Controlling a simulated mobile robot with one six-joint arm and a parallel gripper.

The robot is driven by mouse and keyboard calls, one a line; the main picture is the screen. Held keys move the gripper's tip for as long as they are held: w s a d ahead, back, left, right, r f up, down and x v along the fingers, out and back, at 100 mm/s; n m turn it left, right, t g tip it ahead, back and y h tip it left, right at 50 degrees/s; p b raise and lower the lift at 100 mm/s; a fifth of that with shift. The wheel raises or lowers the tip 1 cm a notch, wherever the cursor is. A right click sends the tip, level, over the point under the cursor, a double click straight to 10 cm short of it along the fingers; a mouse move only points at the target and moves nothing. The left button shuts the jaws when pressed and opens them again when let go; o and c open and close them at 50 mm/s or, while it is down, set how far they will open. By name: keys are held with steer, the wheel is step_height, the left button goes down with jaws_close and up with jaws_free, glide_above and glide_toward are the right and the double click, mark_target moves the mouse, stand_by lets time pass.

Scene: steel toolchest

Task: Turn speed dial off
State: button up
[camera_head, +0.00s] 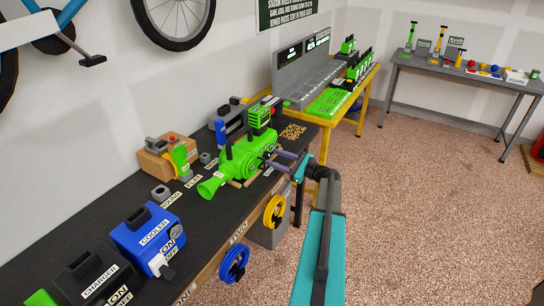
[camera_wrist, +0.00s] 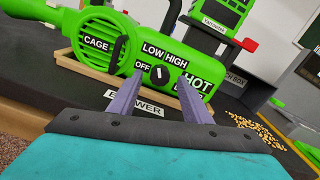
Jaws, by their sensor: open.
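The green blower (camera_head: 235,165) sits on a wooden cradle on the dark bench; it also fills the upper part of the wrist view (camera_wrist: 102,20). Its small black speed dial (camera_wrist: 159,76) has a white mark that looks roughly upright. OFF is printed at its upper left, LOW and HIGH above it; which label the mark points to I cannot tell for sure. My gripper (camera_wrist: 160,84) is open, with its two purple fingers on either side of the dial in the wrist view. I cannot tell whether they touch it. In the head view my gripper (camera_head: 274,161) is at the blower's right side.
A blue cooler box (camera_head: 150,235) and a black charger (camera_head: 95,270) stand at the bench's near end. A cardboard box (camera_head: 160,155) is behind, by the wall. Yellow (camera_head: 274,211) and blue (camera_head: 234,264) coils hang on the bench front. The floor to the right is open.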

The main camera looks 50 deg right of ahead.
steer(key=shift+x, duration=1)
steer(key=c, duration=1)
steer(key=shift+c, duration=0.2)
